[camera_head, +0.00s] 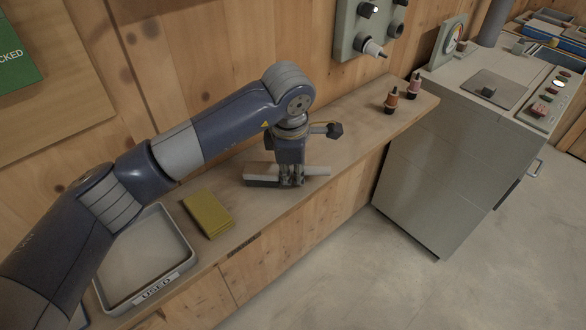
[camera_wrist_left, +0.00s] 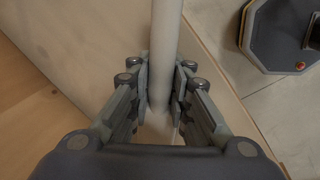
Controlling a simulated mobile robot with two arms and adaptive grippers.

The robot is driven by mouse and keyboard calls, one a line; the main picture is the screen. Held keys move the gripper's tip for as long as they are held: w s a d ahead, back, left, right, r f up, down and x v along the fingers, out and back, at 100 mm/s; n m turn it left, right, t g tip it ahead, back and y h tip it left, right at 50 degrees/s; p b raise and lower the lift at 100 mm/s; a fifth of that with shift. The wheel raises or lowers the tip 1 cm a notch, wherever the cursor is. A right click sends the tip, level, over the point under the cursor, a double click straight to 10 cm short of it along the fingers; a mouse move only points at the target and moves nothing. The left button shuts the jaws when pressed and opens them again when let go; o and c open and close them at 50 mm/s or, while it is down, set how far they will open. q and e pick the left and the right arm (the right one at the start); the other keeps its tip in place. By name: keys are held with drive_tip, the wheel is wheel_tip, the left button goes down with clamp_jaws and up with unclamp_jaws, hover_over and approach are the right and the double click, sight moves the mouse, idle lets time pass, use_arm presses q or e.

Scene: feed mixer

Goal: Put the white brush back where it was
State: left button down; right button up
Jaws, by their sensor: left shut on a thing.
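My right gripper is in neither view.
The wooden shelf (camera_head: 356,117) runs along the wall. A yellow pad (camera_head: 208,213) and a tray marked USED (camera_head: 148,254) lie left of the gripper.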

use_arm(q)
drive_tip(key=shift+f, duration=0.2)
drive_tip(key=c, duration=1.5)
unclamp_jaws()
drive_tip(key=shift+r, duration=0.1)
drive_tip(key=shift+o, duration=0.2)
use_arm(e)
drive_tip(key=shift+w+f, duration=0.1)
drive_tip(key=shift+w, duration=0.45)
use_arm(q)
drive_tip(key=shift+r, duration=0.4)
wheel_tip(320, 180, up, 11)
drive_tip(key=s+b, duration=0.2)
drive_tip(key=shift+s+a, duration=0.2)
drive_tip(key=shift+a, duration=0.15)
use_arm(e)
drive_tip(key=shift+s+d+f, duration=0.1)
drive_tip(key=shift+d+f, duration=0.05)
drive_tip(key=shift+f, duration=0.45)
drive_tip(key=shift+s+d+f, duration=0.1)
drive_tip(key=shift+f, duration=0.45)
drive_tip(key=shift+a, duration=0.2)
